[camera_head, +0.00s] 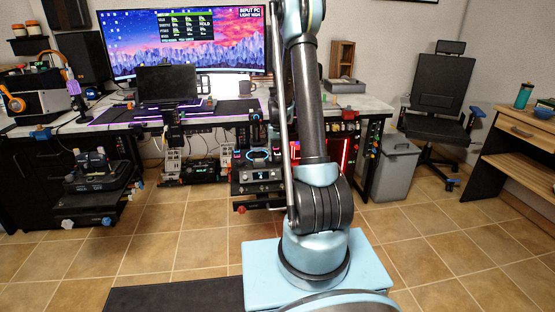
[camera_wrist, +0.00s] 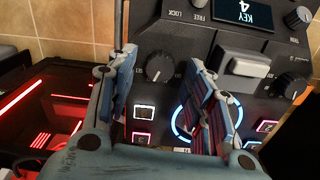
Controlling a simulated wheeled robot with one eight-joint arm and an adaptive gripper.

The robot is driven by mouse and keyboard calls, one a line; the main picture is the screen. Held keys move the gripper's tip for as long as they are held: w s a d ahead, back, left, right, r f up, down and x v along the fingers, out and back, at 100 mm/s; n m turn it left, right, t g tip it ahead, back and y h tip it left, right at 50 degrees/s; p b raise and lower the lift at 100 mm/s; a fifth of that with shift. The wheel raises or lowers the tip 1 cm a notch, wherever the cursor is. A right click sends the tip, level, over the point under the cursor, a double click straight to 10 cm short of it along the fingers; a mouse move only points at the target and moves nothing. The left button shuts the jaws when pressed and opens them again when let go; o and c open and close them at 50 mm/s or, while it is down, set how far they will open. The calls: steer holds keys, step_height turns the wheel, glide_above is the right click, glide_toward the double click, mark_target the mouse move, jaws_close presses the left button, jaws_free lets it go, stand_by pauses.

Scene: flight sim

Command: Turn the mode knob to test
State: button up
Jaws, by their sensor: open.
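A dark control panel (camera_wrist: 145,35) fills much of the wrist view, with its lettering upside down. A round black knob (camera_wrist: 160,67) with a light pointer line sits between the fingertips of my gripper (camera_wrist: 159,62). The gripper is open, with one finger on each side of the knob and gaps to it; contact is not seen. I cannot read a mode or test label, so I cannot tell whether this is the mode knob. In the head view the panel (camera_head: 262,174) stands below the desk, and my arm hides the gripper.
Other knobs (camera_wrist: 292,86) and (camera_wrist: 298,18), a grey lever block (camera_wrist: 243,62), a small screen (camera_wrist: 245,12) and lit buttons (camera_wrist: 143,112) crowd the panel. A red-lit case (camera_wrist: 40,110) lies to the left. Tiled floor (camera_head: 180,225) is clear before the desk.

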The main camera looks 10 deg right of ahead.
mark_target(277, 159)
step_height(277, 159, up, 10)
steer(key=shift+r, duration=0.15)
stand_by(0.3)
